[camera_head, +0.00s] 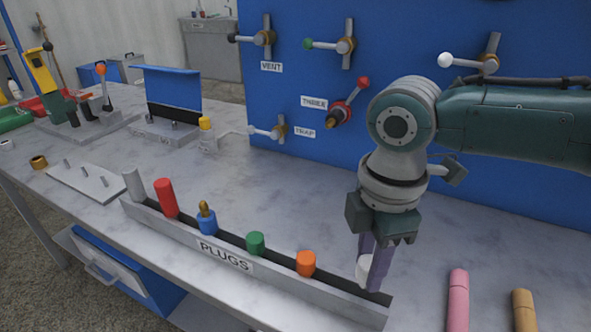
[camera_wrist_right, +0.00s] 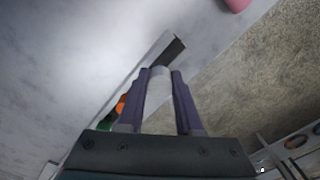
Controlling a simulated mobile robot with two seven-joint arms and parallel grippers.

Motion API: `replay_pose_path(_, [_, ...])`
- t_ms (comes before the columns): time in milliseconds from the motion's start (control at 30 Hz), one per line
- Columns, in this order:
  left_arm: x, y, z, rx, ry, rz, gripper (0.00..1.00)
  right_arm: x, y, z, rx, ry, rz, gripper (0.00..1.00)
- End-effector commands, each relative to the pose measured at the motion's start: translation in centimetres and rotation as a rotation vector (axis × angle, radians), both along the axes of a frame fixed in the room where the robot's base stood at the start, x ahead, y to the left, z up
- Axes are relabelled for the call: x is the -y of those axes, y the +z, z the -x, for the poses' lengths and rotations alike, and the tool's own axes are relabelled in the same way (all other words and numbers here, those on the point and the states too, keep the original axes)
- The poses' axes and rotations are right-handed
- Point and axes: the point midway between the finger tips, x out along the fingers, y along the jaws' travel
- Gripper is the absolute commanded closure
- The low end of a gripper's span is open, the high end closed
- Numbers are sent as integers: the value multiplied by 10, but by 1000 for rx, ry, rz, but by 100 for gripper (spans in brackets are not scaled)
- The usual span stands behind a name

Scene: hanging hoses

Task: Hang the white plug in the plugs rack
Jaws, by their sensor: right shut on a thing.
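The white plug (camera_head: 363,270) is between the purple fingers of my right gripper (camera_head: 374,276), which is shut on it. The plug and fingertips are at the right end of the long grey plugs rack (camera_head: 225,264), labelled PLUGS. I cannot tell whether the plug's lower end is inside the rack. In the right wrist view the white plug (camera_wrist_right: 158,92) lies between the fingers (camera_wrist_right: 160,88), with the rack's end (camera_wrist_right: 162,52) just beyond. My left gripper is not in view.
The rack also holds a grey plug (camera_head: 133,184), red plug (camera_head: 165,198), blue plug (camera_head: 207,221), green plug (camera_head: 255,243) and orange plug (camera_head: 306,263). Pink (camera_head: 458,300) and tan (camera_head: 524,311) cylinders are at right. A blue panel (camera_head: 300,70) with valves stands behind.

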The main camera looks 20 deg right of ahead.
Motion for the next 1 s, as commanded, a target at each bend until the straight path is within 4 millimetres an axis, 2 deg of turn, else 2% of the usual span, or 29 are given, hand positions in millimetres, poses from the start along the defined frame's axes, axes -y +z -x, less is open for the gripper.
replay_pose_path(467, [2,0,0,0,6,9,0,0,-2,0,-1,0,0,100])
replay_pose_path(1000, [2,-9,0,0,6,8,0,0,-16,0,-1,1,0,100])
